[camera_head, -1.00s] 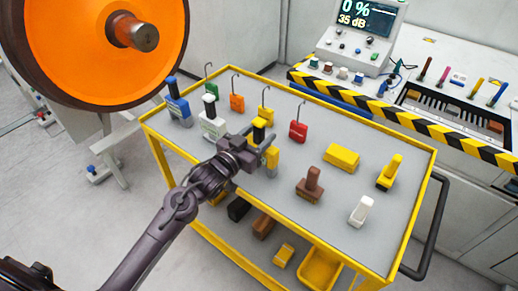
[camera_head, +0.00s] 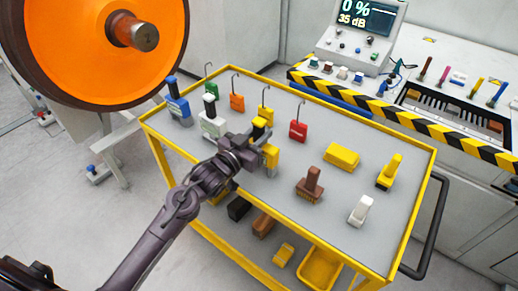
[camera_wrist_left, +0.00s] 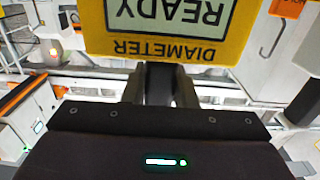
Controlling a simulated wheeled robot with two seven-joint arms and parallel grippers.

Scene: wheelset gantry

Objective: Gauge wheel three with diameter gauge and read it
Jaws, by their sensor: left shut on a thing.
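The diameter gauge (camera_wrist_left: 170,28) is yellow and fills the top of the left wrist view. Its screen reads READY, with the word DIAMETER on its face, both upside down in the picture. In the head view the gauge (camera_head: 271,156) is partly hidden by my left gripper (camera_head: 263,147), which is shut on it over the trolley top. I cannot tell whether the gauge touches the trolley. A large orange wheel (camera_head: 75,50) with a dark rim and a metal axle stub stands at the upper left, away from the gripper. No wheel number is readable. My right gripper is out of view.
The yellow-edged trolley (camera_head: 330,220) carries a blue tool (camera_head: 176,101), a white-grey tool (camera_head: 211,125), a red gauge (camera_head: 298,130), a brown brush (camera_head: 311,185) and a yellow block (camera_head: 342,155). A console (camera_head: 355,35) stands behind a striped bench edge.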

